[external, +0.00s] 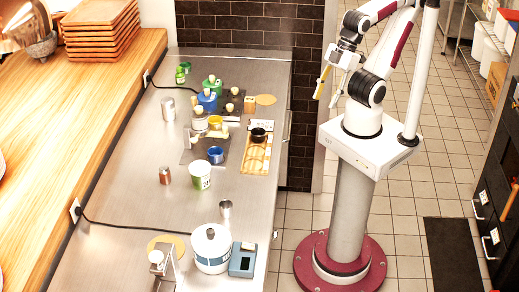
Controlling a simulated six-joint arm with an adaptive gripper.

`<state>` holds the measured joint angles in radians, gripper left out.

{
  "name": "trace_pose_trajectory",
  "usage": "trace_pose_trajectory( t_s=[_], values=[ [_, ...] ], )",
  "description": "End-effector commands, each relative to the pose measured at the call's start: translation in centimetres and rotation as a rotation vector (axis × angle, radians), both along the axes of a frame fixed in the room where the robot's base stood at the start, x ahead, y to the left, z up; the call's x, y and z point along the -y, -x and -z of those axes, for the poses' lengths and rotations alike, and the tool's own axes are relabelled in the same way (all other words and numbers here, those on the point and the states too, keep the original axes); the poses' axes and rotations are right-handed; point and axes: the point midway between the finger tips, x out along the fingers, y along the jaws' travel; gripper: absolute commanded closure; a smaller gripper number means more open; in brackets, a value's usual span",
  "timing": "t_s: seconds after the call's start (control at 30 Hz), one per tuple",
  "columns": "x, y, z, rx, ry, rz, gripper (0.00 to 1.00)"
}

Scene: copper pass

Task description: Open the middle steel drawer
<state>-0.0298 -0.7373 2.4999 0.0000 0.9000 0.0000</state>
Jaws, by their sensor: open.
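My gripper (327,90) is open and empty, raised in the air to the right of the steel counter and pointing down. One finger shows yellow, the other pale. The steel counter (130,190) runs along the left; its front face is seen at a steep angle. A bar handle (287,126) shows on that front beyond the wooden board, and another small handle (275,235) shows nearer the camera. I cannot tell which one belongs to the middle drawer. No drawer is visibly pulled out. My gripper is apart from both handles.
On the counter stand a white pot (211,248), a teal device (243,259), a green-and-white tub (200,175), a wooden board (257,150) and several cups. A dark cabinet (500,215) with handles stands at far right beside a black mat (458,258). The tiled floor between is clear.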

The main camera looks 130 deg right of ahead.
Motion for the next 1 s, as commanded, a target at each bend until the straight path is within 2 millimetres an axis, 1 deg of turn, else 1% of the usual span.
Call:
trace_pose_trajectory(
  t_s=[0.37,0.57,0.77,1.0],
  values=[
    [-2.7,-0.8,3.7,-0.171,0.014,-0.113,0.58],
    [-4.6,-1.5,5.4,-0.260,0.011,-0.164,0.58],
    [-7.1,-2.5,7.0,-0.327,-0.007,-0.204,0.58],
    [-10.7,-4.3,9.0,-0.375,-0.042,-0.238,0.58]
  ],
)
